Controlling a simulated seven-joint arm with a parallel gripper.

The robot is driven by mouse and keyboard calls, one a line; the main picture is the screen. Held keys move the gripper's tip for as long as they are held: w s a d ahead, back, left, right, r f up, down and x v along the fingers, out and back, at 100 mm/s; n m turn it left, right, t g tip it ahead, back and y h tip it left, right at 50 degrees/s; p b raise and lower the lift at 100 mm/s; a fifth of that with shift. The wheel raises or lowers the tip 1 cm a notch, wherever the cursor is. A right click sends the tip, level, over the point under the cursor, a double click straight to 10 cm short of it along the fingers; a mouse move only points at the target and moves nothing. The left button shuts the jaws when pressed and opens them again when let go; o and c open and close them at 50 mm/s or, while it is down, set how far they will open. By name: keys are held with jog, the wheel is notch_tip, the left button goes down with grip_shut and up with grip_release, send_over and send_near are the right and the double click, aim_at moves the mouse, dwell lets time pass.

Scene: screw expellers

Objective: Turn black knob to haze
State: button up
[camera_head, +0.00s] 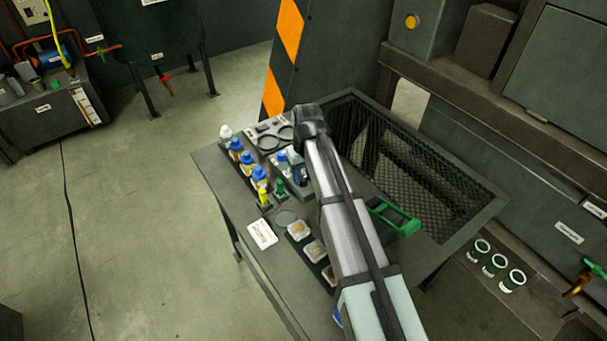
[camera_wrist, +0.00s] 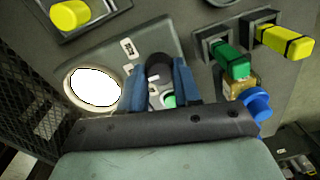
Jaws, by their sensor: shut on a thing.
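The black knob (camera_wrist: 160,64) sits on a grey panel plate (camera_wrist: 115,55) in the wrist view. Only its rounded dark top shows between the blue fingers of my gripper (camera_wrist: 161,75), which are shut on it from both sides. A bright white round window (camera_wrist: 94,88) lies on the same plate, left of the knob. A small white label (camera_wrist: 128,47) is above and left of the knob; its words are too small to read. In the head view my gripper (camera_head: 297,168) is low over the bench, and my arm hides the knob.
A green-handled piece (camera_wrist: 232,62) and a yellow one (camera_wrist: 285,40) stand right of the knob, with a blue cap (camera_wrist: 256,104) below. In the head view, blue-capped bottles (camera_head: 247,160) line the bench's left side, and a mesh-walled bin (camera_head: 440,165) lies right.

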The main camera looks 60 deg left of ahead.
aim_at(306, 177)
dwell(0.3)
jog(key=o, duration=1.1)
jog(key=shift+c, duration=0.2)
notch_tip(306, 177, up, 14)
jog(key=shift+w, duration=0.3)
jog(key=shift+f, duration=0.1)
